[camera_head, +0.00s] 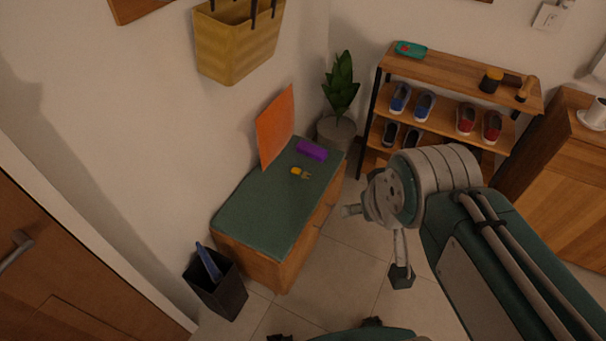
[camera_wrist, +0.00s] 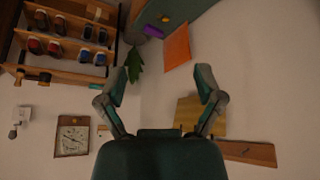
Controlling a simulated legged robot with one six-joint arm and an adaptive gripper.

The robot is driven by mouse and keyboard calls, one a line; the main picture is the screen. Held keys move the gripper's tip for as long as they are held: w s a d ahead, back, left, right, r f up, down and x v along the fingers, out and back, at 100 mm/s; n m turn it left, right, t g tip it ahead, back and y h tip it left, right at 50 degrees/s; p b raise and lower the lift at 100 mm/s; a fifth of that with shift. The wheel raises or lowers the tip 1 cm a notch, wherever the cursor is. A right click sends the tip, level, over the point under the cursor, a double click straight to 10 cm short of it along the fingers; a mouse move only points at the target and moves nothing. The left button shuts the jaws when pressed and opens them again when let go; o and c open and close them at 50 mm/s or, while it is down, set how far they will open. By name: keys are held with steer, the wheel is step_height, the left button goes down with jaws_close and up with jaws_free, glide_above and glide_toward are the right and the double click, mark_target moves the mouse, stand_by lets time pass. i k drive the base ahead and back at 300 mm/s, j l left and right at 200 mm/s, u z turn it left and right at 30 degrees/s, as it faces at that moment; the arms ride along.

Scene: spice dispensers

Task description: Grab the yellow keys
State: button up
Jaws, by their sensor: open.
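The yellow keys (camera_head: 301,172) lie on the green top of a low wooden bench (camera_head: 262,215) in the head view, just in front of a purple box (camera_head: 311,149). My gripper (camera_head: 375,245) is in the air to the right of the bench, apart from the keys. In the wrist view my gripper (camera_wrist: 163,85) shows two spread fingers with nothing between them. The purple box (camera_wrist: 153,31) and part of the bench top (camera_wrist: 172,12) show at the top of the wrist view.
An orange panel (camera_head: 275,126) stands at the bench's back edge against the wall. A yellow bag (camera_head: 238,42) hangs above. A dark bin (camera_head: 216,288) stands at the bench's near end. A plant (camera_head: 341,88) and a shoe rack (camera_head: 450,68) are behind. The bench top's near part is clear.

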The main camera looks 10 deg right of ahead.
mark_target(295, 170)
steer(key=u, duration=0.5)
steer(key=i+l+u, duration=0.15)
steer(key=l+u, duration=0.15)
steer(key=i+l+u, duration=0.25)
steer(key=l+u, duration=0.6)
steer(key=l, duration=0.2)
steer(key=i+l, duration=0.1)
steer(key=l, duration=0.9)
steer(key=i+l+u, duration=0.15)
steer(key=l, duration=0.85)
steer(key=k+j, duration=0.05)
